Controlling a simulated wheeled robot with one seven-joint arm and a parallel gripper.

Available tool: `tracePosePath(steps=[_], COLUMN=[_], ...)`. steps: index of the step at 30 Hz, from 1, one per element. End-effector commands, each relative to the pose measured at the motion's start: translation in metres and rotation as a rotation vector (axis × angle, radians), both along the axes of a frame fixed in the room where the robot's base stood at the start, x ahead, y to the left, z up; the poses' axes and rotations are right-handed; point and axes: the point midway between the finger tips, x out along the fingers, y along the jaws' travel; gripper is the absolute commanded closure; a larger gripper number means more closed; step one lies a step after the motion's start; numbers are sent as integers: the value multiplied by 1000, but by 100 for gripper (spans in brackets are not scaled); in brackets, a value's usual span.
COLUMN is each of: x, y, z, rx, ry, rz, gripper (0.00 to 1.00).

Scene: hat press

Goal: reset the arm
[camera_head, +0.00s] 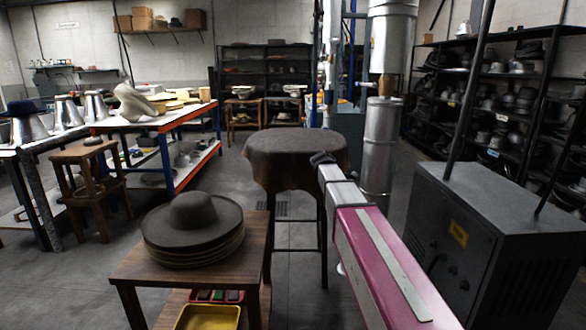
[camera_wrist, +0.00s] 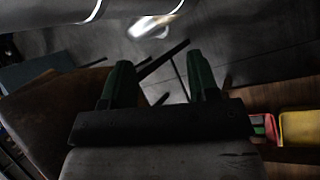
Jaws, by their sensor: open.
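My gripper (camera_wrist: 158,62) shows in the wrist view with its two dark green fingers spread apart. Nothing is between them. My pink and white arm reaches up from the lower right in the head view, and its dark end is in front of the cloth-covered round stand (camera_head: 295,150). The fingers cannot be made out in the head view. In the wrist view a brown surface (camera_wrist: 50,115), probably this stand's cover, lies left of and below the fingers.
A stack of dark wide-brimmed hats (camera_head: 192,228) sits on a wooden table (camera_head: 135,268) at the lower left. A yellow bin (camera_head: 208,317) is below it. A grey cabinet (camera_head: 490,235) stands right. A metal cylinder (camera_head: 380,150) rises behind the stand.

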Motion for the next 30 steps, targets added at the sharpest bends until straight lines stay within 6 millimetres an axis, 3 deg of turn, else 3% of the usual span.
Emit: tracePosePath(steps=[1, 6, 15, 18, 22, 25, 30], x=[-29, -96, -223, -258, -289, -300, -303], y=[-4, -5, 1, 5, 10, 12, 12], z=[-28, -100, -195, -214, -229, -235, -237], rx=[54, 235, 510, 576, 630, 650, 659], ry=[-12, -64, -112, -117, -118, -120, -122], rz=[-56, -271, -733, -880, -1024, -1086, -1112], gripper=[45, 45, 45, 45, 45, 45, 45])
